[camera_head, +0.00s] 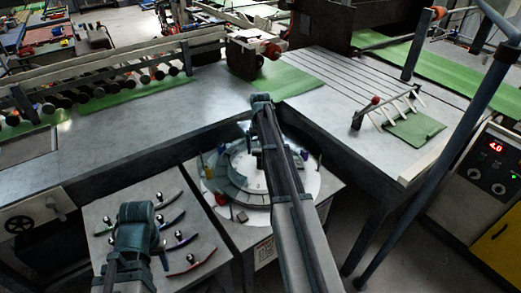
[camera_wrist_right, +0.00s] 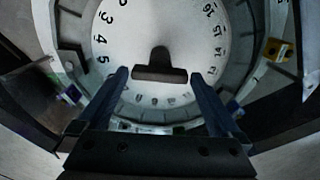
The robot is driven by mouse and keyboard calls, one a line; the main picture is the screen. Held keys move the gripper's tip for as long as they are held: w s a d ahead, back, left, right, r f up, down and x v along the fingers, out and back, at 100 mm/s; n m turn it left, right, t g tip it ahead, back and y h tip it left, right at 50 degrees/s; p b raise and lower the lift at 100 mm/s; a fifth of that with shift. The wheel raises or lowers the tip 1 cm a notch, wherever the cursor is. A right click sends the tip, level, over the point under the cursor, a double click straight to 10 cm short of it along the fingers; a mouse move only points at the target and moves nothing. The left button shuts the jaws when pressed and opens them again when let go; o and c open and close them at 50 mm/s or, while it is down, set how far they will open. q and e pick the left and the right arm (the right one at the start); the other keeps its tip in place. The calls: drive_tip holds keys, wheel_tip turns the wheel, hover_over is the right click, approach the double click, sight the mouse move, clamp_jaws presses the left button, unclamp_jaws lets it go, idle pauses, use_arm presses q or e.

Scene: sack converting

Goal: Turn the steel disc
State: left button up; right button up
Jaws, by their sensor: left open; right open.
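The steel disc (camera_wrist_right: 200,35) is a pale round plate with dark numbers, seen from close above in the right wrist view. In the head view the disc (camera_head: 238,178) is partly hidden behind my right arm. A dark upright tab (camera_wrist_right: 160,68) stands on the disc. My right gripper (camera_wrist_right: 160,77) is open, with its fingers on either side of the tab; whether they touch it cannot be told. My left gripper (camera_head: 160,255) is open at the lower left, over the small grey table, mostly hidden by its own wrist.
Several curved coloured pieces with knobs lie on the small grey table (camera_head: 205,255). A stepped ring with small coloured blocks surrounds the disc. A yellow block (camera_wrist_right: 279,51) sits at its right. Long steel benches (camera_head: 130,125) with green sheets stand behind; a control cabinet (camera_head: 480,195) is at right.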

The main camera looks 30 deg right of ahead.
wheel_tip(320, 180, up, 13)
drive_tip(key=p, duration=1.2)
drive_tip(key=shift+r+p, duration=0.15)
drive_tip(key=shift+p, duration=0.2)
